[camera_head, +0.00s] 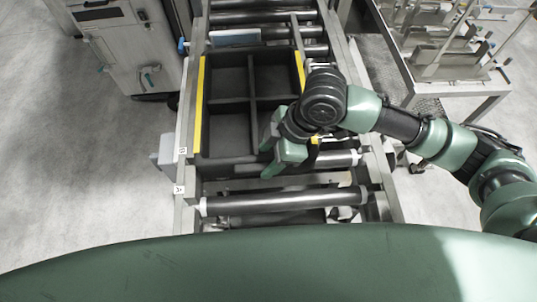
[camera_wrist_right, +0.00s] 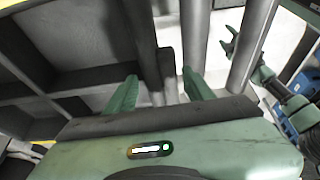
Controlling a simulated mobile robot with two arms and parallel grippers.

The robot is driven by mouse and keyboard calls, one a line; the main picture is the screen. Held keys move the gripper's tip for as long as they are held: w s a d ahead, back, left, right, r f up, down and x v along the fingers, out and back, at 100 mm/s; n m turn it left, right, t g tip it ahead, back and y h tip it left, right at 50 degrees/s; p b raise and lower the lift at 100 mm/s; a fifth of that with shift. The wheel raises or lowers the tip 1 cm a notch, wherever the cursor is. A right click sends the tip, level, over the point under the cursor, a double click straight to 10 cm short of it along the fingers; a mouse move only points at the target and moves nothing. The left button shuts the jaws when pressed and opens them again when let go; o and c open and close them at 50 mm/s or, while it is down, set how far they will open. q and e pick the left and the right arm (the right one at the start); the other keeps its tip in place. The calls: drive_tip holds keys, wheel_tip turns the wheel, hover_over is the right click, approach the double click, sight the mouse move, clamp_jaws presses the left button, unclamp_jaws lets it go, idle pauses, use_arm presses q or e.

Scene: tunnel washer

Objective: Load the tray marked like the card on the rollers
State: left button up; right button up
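A black tray (camera_head: 227,103) with four compartments and yellow side strips lies on the roller conveyor in the head view. The compartments that show look empty. My right gripper (camera_head: 284,158) is at the tray's near right corner. In the right wrist view its two green fingers (camera_wrist_right: 160,92) are apart, with a dark tray wall (camera_wrist_right: 142,35) and a roller seen between them; I cannot tell whether they touch the wall. A pale panel with a blue edge (camera_head: 235,36) lies beyond the tray; no marking is readable. My left gripper (camera_wrist_right: 231,40) shows small in the right wrist view, its fingers apart.
Bare rollers (camera_head: 285,202) lie nearest me. Small labels B (camera_head: 182,151) and A (camera_head: 179,189) sit on the left rail. A metal table (camera_head: 455,83) with upright racks stands right, a grey cabinet (camera_head: 130,45) left. The floor at left is clear.

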drive_tip(key=shift+o, duration=0.4)
drive_tip(key=shift+s, duration=0.1)
drive_tip(key=b+v, duration=0.1)
drive_tip(key=v, duration=0.6)
drive_tip(key=shift+r, duration=0.4)
drive_tip(key=shift+d, duration=0.15)
